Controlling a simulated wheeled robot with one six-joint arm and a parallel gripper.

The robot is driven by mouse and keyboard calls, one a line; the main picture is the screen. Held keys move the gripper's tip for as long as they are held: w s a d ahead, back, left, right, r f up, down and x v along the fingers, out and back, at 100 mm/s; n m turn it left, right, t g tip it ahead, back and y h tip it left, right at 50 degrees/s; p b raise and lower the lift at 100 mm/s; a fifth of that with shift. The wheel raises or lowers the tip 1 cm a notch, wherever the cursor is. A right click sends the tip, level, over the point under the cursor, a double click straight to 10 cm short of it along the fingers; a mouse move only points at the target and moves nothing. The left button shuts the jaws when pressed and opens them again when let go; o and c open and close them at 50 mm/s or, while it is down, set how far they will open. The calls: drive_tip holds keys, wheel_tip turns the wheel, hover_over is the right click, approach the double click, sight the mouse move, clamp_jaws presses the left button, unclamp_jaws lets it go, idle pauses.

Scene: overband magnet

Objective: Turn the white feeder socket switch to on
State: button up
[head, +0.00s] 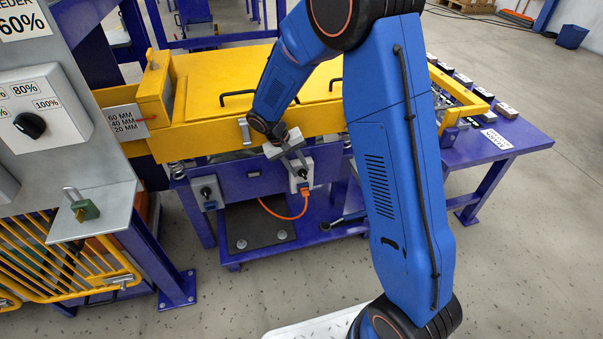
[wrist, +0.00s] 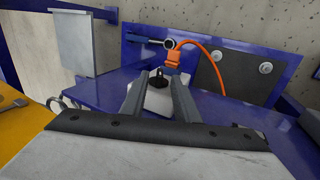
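The white feeder socket (head: 300,174) is on the front of the purple table frame below the yellow machine. Its dark switch knob (head: 302,173) faces outward. An orange plug and cable (head: 286,214) come from its underside. My gripper (head: 296,158) is just above and in front of it, partly covering its top. In the wrist view, the white socket (wrist: 158,102) lies between the two grey fingers of my gripper (wrist: 157,82). The black knob (wrist: 157,80) shows between the fingertips, with gaps on both sides. The fingers are apart. The knob's on/off marking is too small to read.
A grey socket (head: 207,193) with a dark knob is on the frame at left. The orange plug (wrist: 173,58) sits beyond the white socket. A grey panel with a dial (head: 30,125) and a padlock (head: 83,208) stand at far left. Open floor lies in front.

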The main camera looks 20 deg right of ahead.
drive_tip(key=v, duration=1.3)
drive_tip(key=shift+r, duration=0.25)
drive_tip(key=shift+a, duration=0.1)
